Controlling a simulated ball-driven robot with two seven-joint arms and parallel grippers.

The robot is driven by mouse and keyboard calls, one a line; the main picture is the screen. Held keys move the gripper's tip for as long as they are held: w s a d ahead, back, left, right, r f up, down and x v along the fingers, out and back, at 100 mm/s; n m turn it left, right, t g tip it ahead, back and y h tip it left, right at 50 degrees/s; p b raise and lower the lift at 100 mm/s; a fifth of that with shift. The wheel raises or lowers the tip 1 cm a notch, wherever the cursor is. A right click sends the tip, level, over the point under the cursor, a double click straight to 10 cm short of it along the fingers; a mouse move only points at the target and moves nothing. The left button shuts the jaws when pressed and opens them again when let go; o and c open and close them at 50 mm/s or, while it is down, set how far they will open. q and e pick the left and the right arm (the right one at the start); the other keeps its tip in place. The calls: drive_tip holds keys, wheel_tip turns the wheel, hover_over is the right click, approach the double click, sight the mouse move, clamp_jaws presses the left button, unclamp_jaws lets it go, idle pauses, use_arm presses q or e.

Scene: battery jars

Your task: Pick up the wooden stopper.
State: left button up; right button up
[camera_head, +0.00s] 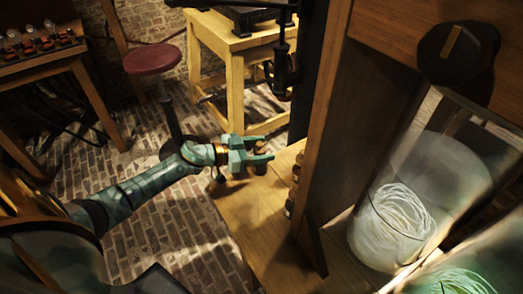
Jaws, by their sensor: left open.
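A small brown piece, which looks like the wooden stopper (259,147), shows between the fingers. Whether the fingers touch it I cannot tell. A small dark shape shows just below the lower finger, partly hidden by it. My right gripper is not in view.
A wooden frame (322,120) rises right of my left gripper, with small jars (290,206) partly hidden behind its edge. A large glass jar (392,262) with pale coiled strands stands at right. The low wooden surface (262,222) is bare in front. A red stool (152,59) stands behind.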

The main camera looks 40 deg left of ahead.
use_arm(q)
drive_tip(key=shift+r, duration=0.1)
drive_tip(key=c, duration=1)
